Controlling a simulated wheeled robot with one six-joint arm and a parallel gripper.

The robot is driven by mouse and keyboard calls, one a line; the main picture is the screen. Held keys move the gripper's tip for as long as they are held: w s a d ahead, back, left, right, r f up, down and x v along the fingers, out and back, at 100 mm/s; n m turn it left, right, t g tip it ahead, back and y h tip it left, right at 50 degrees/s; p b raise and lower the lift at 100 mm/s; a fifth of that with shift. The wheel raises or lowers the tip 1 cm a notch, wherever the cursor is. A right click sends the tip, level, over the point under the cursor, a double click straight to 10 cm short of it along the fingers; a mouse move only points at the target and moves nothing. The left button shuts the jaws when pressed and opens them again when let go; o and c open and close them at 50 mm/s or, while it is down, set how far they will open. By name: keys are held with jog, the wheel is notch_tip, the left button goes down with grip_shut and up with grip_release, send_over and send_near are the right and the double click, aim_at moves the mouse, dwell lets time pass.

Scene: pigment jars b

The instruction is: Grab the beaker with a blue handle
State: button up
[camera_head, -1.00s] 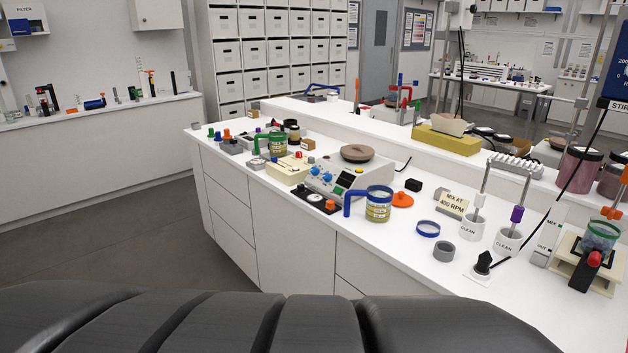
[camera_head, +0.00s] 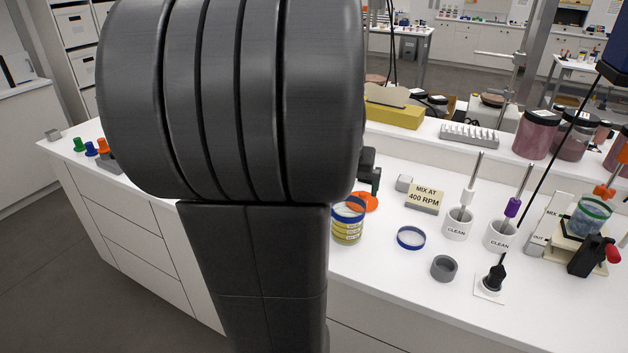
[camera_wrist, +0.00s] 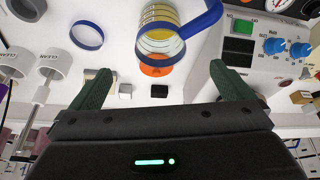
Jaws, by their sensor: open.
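The beaker with a blue handle (camera_wrist: 158,18) is at the top middle of the wrist view, with yellow contents and white marks. Its blue handle (camera_wrist: 207,20) reaches out to the right. In the head view the beaker (camera_head: 347,232) stands on the white bench beside my arm, which hides its handle. My gripper (camera_wrist: 164,82) is open and empty, with its two dark green fingers wide apart. The beaker is beyond the fingertips, apart from them. My arm covers much of the left and middle of the head view.
An orange disc (camera_head: 365,202) lies close behind the beaker. A blue ring (camera_head: 411,238), a grey ring (camera_head: 444,267) and white "CLEAN" cups (camera_head: 458,226) stand to the right. The hotplate stirrer (camera_wrist: 250,55) is beside the beaker in the wrist view. Front bench space is clear.

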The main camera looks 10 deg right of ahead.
jog(key=w, duration=0.1)
send_near(348, 211)
jog(key=f, duration=0.3)
jog(key=f+p, duration=0.1)
jog(key=f, duration=0.2)
jog(key=shift+s+d, duration=0.2)
jog(key=shift+s, duration=0.05)
jog(key=shift+r, duration=0.1)
jog(key=shift+c, duration=0.4)
jog(key=c, duration=1.1)
